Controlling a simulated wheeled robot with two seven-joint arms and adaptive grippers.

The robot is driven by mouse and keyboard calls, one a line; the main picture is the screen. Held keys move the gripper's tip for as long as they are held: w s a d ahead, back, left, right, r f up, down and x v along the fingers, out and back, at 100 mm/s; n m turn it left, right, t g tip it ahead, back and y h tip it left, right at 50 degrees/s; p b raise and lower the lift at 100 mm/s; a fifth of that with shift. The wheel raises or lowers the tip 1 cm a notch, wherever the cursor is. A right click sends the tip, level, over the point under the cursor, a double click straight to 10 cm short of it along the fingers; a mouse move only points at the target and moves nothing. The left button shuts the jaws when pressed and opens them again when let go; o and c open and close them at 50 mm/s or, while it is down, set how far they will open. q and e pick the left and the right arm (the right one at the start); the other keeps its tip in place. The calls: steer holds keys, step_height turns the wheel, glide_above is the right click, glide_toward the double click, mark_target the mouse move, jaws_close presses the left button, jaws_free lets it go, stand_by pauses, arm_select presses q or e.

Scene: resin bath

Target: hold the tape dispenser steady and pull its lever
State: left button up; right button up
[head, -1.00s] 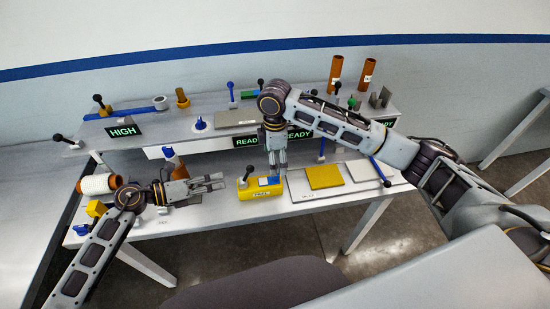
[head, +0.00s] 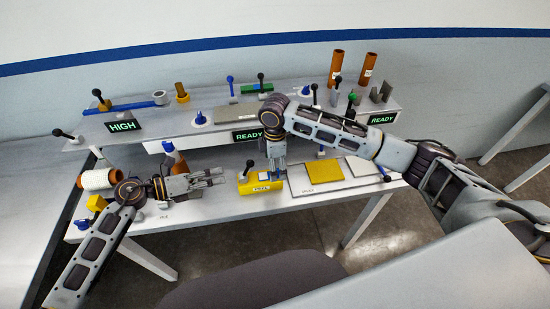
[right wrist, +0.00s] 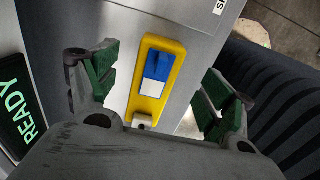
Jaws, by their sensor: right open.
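The tape dispenser (head: 261,188) is a yellow block with a printed front label and a blue part on top, near the bench's front edge. A black-knobbed lever (head: 248,165) rises at its left end. My right gripper (head: 277,168) points down over the dispenser's right part. In the right wrist view the yellow body (right wrist: 178,62) with its blue and white top lies between the open green-padded fingers (right wrist: 158,90), with gaps on both sides. My left gripper (head: 224,177) is open and empty, just left of the dispenser, fingers pointing right toward it.
A grey board with a yellow plate (head: 323,173) lies right of the dispenser. A raised shelf behind carries HIGH (head: 123,126) and READY (head: 248,135) signs, levers and brown tubes (head: 336,66).

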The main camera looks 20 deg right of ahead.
mark_target(260, 182)
steer(key=shift+f, duration=4.05)
steer(key=c, duration=1.3)
steer(key=shift+c, duration=0.2)
